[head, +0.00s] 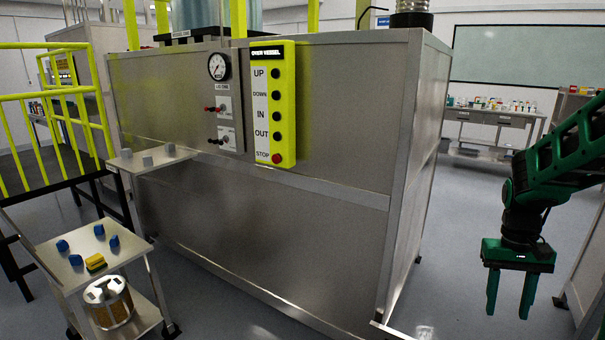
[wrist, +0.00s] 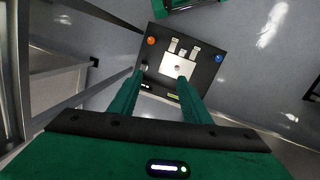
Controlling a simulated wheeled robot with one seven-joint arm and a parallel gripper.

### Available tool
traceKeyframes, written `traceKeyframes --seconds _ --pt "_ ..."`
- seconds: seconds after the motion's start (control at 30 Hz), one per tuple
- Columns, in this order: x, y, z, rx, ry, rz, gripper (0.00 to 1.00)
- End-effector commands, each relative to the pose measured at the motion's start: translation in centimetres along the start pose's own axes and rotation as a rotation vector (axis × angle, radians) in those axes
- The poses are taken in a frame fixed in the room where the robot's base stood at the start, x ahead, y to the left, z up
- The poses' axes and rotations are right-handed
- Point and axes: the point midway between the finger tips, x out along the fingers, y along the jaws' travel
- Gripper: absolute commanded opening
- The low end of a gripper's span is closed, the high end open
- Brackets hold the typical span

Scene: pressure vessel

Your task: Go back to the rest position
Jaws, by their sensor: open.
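My gripper (head: 508,292) hangs at the right side of the head view, fingers pointing down, dark green. Its two fingers are apart with nothing between them. It is well clear of the large metal vessel cabinet (head: 290,210) to its left. In the wrist view, my gripper (wrist: 158,85) is also open, and below it a dark panel (wrist: 205,75) with an orange knob, a blue knob and a light plate shows.
A yellow control panel (head: 273,105) with several buttons is on the cabinet front. A metal cart (head: 125,250) with blue pieces and a yellow block stands at lower left. A yellow railing (head: 50,140) stands at left. Grey floor (head: 445,235) is open between cabinet and gripper.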

Motion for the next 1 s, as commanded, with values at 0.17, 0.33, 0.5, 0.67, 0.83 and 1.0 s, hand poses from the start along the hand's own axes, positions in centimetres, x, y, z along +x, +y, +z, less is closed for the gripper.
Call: traceKeyframes --seconds 0.17,0.33,0.5,0.67,0.83,1.0 --pt "-2.4 1.1 5.3 0.045 0.033 -0.026 0.44" --pt "-3.6 1.9 10.3 0.083 0.058 -0.054 0.44" --pt "-3.9 2.4 15.0 0.117 0.081 -0.085 0.44" --pt "-3.5 2.5 18.4 0.140 0.096 -0.110 0.44" --pt "-3.2 2.5 20.2 0.151 0.103 -0.124 0.44" --pt "-3.1 2.5 20.4 0.152 0.104 -0.126 0.44"
